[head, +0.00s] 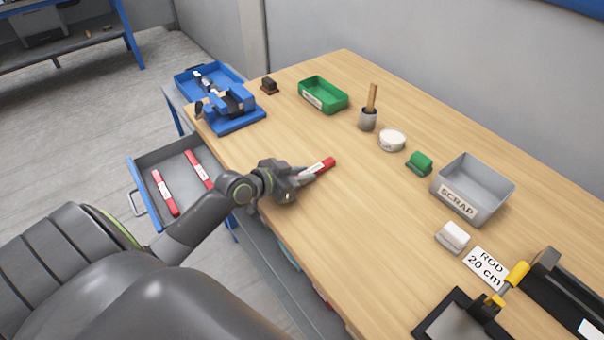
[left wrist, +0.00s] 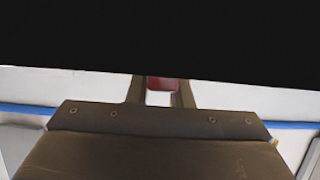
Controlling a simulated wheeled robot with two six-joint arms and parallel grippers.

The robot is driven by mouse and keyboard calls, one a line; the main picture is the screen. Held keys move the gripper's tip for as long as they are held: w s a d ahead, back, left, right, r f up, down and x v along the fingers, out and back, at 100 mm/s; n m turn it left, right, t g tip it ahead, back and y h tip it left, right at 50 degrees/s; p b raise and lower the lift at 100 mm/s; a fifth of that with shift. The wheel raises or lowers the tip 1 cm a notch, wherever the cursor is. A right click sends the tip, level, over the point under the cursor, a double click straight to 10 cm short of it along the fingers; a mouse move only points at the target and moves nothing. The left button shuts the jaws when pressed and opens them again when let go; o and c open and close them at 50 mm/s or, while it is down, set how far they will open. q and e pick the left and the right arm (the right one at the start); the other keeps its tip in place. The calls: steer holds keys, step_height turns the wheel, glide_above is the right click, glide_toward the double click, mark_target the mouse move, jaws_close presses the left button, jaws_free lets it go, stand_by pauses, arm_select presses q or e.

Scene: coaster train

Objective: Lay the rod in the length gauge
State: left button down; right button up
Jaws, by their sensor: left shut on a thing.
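My left gripper (head: 304,175) is shut on a red rod with a white label (head: 328,163), above the near left part of the table. The rod also shows between the fingers in the left wrist view (left wrist: 162,84), where much of the frame is black. Two more red rods with white labels lie in the open drawer, one at the left (head: 165,193) and one at the right (head: 199,171). A black fixture with a yellow handle (head: 517,273) stands at the lower right, partly cut off; I cannot tell if it is the length gauge. My right gripper is out of view.
A card reading "ROD 20 cm" (head: 487,267) lies beside a white block (head: 453,236). The middle tabletop is clear.

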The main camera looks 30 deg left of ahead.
arm_select(q)
steer(key=c, duration=1.3)
jaws_free()
steer(key=shift+f, duration=0.1)
